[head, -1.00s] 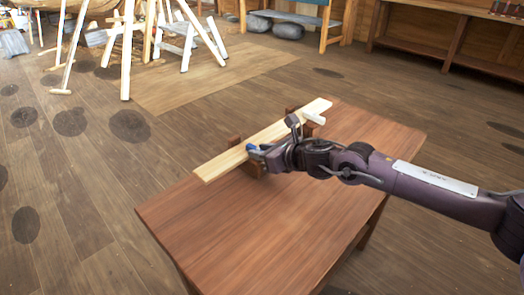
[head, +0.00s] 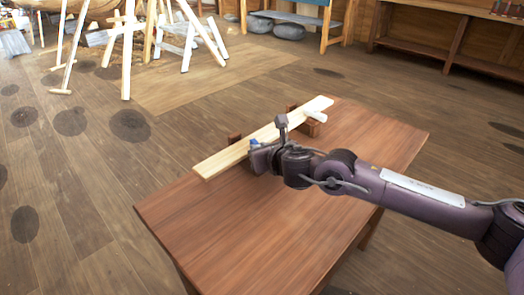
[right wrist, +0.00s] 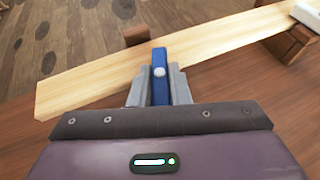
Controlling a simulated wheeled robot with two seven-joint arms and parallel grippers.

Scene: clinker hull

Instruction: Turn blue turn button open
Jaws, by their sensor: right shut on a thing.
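The blue turn button (right wrist: 160,85) shows in the right wrist view as an upright blue bar with a pale round pin. It lies across the front edge of a light wooden plank. In the head view only a small blue part (head: 253,142) shows; my gripper hides the rest. My right gripper (right wrist: 159,92) is shut on the blue button, one grey finger on each side of it. It also shows in the head view (head: 254,150). My left gripper is not in view.
The pale plank (head: 225,160) lies across brown wooden blocks (head: 310,127) on a brown table (head: 240,220). A white cylindrical piece (head: 315,115) sits near the plank's right end. The table's front is clear. Trestles (head: 190,45) stand behind on the floor.

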